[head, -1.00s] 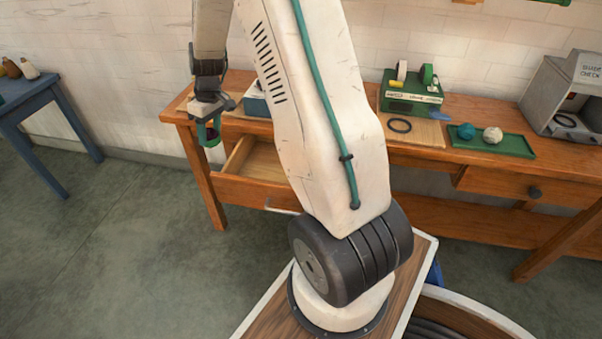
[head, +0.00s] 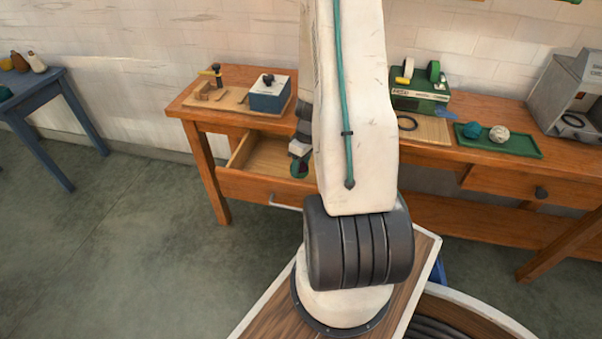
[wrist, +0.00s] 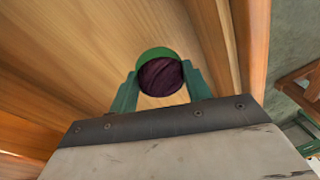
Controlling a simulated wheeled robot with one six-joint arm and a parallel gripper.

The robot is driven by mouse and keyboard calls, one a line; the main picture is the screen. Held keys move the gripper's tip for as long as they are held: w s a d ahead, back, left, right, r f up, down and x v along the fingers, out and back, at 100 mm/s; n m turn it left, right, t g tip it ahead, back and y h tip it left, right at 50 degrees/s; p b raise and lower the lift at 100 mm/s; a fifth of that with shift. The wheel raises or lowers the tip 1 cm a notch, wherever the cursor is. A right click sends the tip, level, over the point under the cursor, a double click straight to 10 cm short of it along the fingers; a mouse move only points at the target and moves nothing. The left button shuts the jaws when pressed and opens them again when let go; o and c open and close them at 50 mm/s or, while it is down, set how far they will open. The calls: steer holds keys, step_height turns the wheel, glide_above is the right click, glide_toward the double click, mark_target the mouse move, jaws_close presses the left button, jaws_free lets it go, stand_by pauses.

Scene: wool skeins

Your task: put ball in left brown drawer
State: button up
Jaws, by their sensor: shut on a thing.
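My gripper (head: 299,165) is over the open left brown drawer (head: 257,187) of the workbench. In the wrist view my gripper (wrist: 160,85) is shut on a dark purple ball (wrist: 161,77), with green fingers on both sides of it. The drawer's bare wooden floor (wrist: 110,45) lies beneath the ball in the wrist view. In the head view the ball is hard to make out, and my arm hides the right part of the drawer.
A green tray (head: 530,148) with a teal ball (head: 472,130) and a pale ball (head: 499,134) lies on the bench at right. A blue box (head: 269,97) stands above the open drawer. The right drawer (head: 503,184) looks shut.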

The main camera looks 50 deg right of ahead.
steer(key=shift+f, duration=2)
steer(key=shift+f, duration=0.15)
steer(key=o, duration=1)
steer(key=shift+o, duration=0.2)
steer(key=r, duration=0.4)
steer(key=d+r, duration=0.1)
steer(key=r, duration=0.3)
steer(key=s+r, duration=0.1)
steer(key=r, duration=0.3)
steer(key=shift+d, duration=0.3)
step_height(320, 180, up, 10)
glide_above(301, 173)
steer(key=w+a, duration=0.4)
steer(key=a, duration=0.1)
steer(key=a+r, duration=0.7)
steer(key=a, duration=0.1)
steer(key=s+a+r+h, duration=0.1)
steer(key=s+a+r, duration=1)
steer(key=s+a, duration=0.4)
steer(key=shift+a+m+h, duration=0.25)
steer(key=shift+m+h, duration=0.15)
